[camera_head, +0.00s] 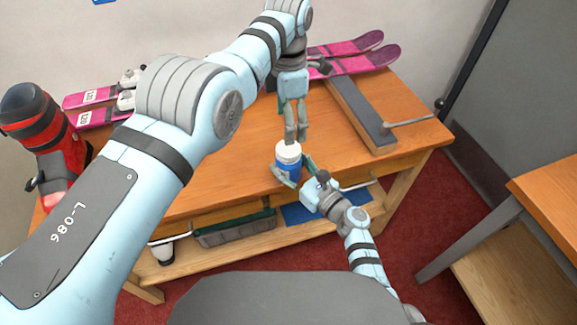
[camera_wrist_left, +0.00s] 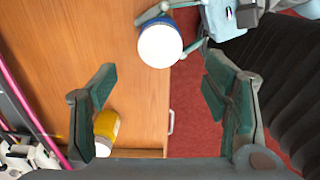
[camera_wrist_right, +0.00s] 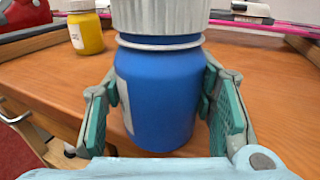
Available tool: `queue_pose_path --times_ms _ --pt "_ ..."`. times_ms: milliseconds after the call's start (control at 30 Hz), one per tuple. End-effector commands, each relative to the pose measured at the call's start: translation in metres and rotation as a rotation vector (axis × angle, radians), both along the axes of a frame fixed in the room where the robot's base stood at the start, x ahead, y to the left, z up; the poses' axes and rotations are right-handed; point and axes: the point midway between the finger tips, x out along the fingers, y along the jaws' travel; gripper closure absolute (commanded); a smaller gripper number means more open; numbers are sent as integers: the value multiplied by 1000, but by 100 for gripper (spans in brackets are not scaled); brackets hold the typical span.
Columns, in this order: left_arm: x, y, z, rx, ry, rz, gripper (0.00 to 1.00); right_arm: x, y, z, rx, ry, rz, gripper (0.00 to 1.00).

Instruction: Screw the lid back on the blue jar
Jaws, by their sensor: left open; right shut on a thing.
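The blue jar (camera_head: 287,168) stands at the bench's front edge, upright, with a white ribbed lid (camera_head: 288,152) on its mouth. In the right wrist view a thin pale ring and a sliver of blue show under the lid (camera_wrist_right: 160,15); I cannot tell how tight it is. My right gripper (camera_head: 294,174) is shut around the sides of the jar (camera_wrist_right: 160,100). My left gripper (camera_head: 296,136) points down just above and behind the lid, open and empty. In the left wrist view the lid's round top (camera_wrist_left: 160,46) lies beyond the open fingers (camera_wrist_left: 158,85), off their middle.
A yellow jar (camera_wrist_right: 86,33) stands on the bench (camera_head: 230,180) to the left. Pink skis (camera_head: 355,62) lie at the back, a red ski boot (camera_head: 45,130) stands at left, and a long dark bar (camera_head: 360,115) lies at right. The bench front between is clear.

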Motion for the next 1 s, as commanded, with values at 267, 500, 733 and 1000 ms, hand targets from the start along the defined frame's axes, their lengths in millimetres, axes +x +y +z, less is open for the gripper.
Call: queue_pose_path --times_ms 267,500,733,1000 --pt "0 0 -1 0 0 -1 31 -1 0 -2 -2 2 0 100" --pt "-1 0 -27 0 4 -2 31 -1 0 -2 -2 2 0 100" --pt "-1 0 -65 -3 1 -2 31 -1 0 -2 -3 3 0 100" --pt "-1 1 -81 -1 0 -1 31 -1 0 -2 -3 3 0 100"
